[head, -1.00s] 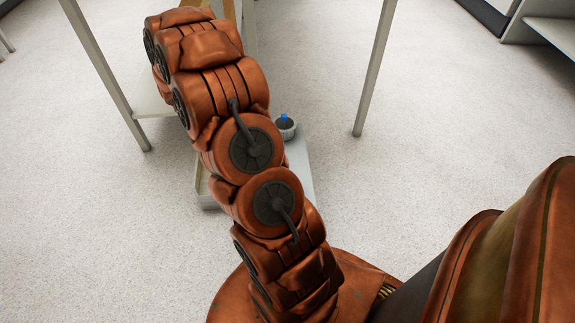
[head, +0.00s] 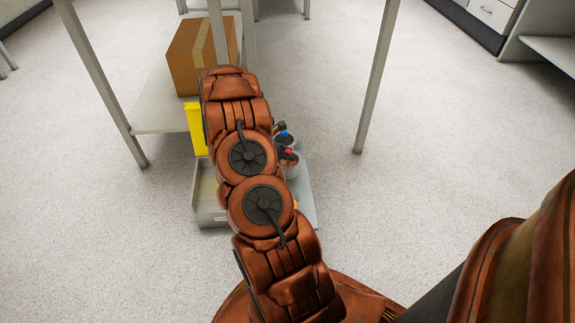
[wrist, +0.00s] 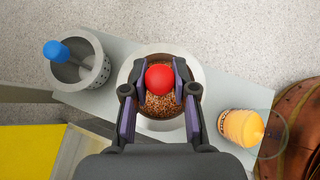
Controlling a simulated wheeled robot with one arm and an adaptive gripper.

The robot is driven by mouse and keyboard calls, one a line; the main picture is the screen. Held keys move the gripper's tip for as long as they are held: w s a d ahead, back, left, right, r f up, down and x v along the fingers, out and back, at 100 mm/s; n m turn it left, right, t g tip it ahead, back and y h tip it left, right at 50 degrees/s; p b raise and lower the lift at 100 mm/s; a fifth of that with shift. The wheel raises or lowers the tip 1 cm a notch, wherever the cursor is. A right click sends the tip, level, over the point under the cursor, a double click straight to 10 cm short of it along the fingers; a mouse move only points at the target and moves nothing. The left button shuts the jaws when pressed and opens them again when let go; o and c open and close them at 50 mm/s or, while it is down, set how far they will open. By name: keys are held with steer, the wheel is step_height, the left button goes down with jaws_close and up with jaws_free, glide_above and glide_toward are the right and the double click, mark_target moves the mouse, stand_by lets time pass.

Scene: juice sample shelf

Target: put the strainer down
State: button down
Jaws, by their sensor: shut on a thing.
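My gripper (wrist: 160,86) is shut on the red ball-shaped knob (wrist: 159,78) of a strainer, with a dark finger on either side. Below the knob is a brown, grainy round surface (wrist: 160,106) inside a pale round holder (wrist: 132,73). I cannot tell whether the strainer touches the holder. In the head view my arm hides most of the gripper; the red knob (head: 291,154) shows just right of the arm.
A perforated cup (wrist: 96,76) with a blue-knobbed tool (wrist: 56,51) stands left of the holder. All are on a narrow grey surface (wrist: 205,82). A yellow panel (head: 195,128), grey tray (head: 207,199) and cardboard box (head: 190,58) are nearby.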

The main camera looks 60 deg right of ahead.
mark_target(285, 161)
steer(key=shift+f+b, duration=0.6)
steer(key=shift+f, duration=1.45)
steer(key=shift+f, duration=0.1)
steer(key=c, duration=0.9)
jaws_free()
